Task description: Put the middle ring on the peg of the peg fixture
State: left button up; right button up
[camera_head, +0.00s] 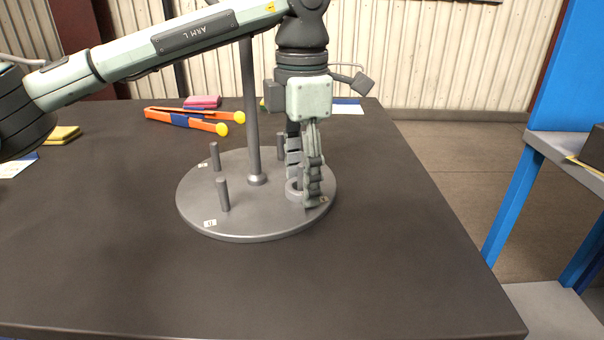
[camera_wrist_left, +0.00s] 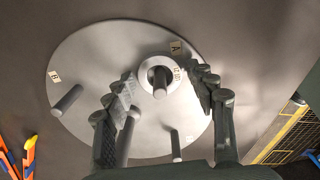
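The peg fixture (camera_head: 245,222) is a round grey plate with a tall central post (camera_head: 252,120) and several short pegs near its rim. A grey ring (camera_head: 292,190) sits low around the right-hand peg; the left wrist view shows this ring (camera_wrist_left: 147,72) encircling the peg (camera_wrist_left: 160,84), seemingly flat on the plate. My left gripper (camera_head: 304,190) points down over this peg. In the left wrist view its fingers (camera_wrist_left: 160,76) stand apart on both sides of the ring, with a visible gap. The head view partly hides the ring behind a finger. My right gripper is not in view.
The other short pegs, such as the front-left one (camera_head: 223,195), look bare. Orange-and-blue tongs (camera_head: 190,119), a pink block (camera_head: 203,102) and a yellow block (camera_head: 62,134) lie farther back on the dark table (camera_head: 390,270). The table's front and right are clear.

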pick_arm(q)
jog(key=shift+r, duration=0.1)
notch_tip(320, 180, up, 12)
jog(key=shift+r, duration=0.1)
dwell(0.6)
